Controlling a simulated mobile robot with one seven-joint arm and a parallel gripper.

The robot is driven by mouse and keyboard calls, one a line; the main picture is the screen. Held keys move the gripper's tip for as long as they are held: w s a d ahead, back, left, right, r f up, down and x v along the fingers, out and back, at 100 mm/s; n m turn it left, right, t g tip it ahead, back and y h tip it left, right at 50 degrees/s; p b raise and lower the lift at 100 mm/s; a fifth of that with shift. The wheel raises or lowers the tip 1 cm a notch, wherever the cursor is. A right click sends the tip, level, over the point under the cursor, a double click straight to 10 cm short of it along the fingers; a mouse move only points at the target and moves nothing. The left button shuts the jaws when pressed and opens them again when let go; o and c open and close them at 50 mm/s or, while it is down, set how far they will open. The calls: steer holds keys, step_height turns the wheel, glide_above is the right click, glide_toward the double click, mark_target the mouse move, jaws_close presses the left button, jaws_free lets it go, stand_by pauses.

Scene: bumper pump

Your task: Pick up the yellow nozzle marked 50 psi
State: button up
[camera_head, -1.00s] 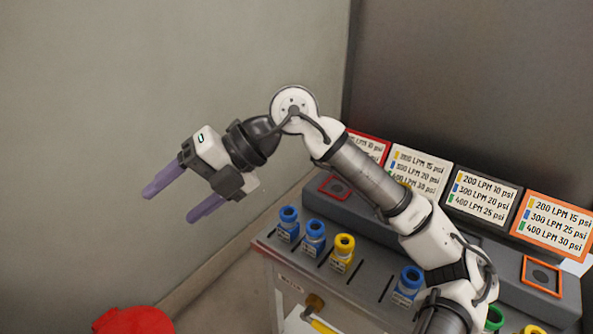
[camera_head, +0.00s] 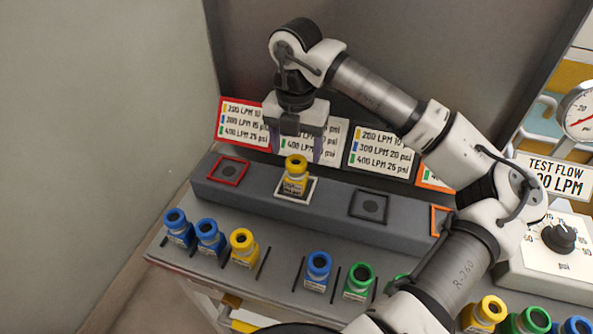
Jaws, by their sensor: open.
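My gripper (camera_head: 296,152) points down with its two purple fingers apart, just above and seemingly behind or around the top of a yellow nozzle (camera_head: 295,178). That nozzle stands upright on the white-framed pad of the grey raised step. I cannot tell whether the fingers touch it. A second yellow nozzle (camera_head: 243,248) stands in the front row, right of two blue ones. A third yellow nozzle (camera_head: 485,314) is at the lower right, partly cut off by the frame edge. The small labels are too blurred to read, so I cannot tell which is marked 50 psi.
Blue nozzles (camera_head: 178,227) and green nozzles (camera_head: 359,282) stand along the front shelf. The red-framed (camera_head: 228,171) and black-framed (camera_head: 369,206) pads are empty. Sign cards stand behind the step. A gauge and dial panel (camera_head: 556,240) is at right.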

mark_target(296, 159)
step_height(296, 159, down, 3)
steer(key=shift+f, duration=0.15)
steer(key=shift+s+f+p, duration=0.2)
steer(key=shift+f+p, duration=1.1)
steer(key=shift+f, duration=1.4)
steer(key=c, duration=1.2)
steer(key=shift+r, duration=0.15)
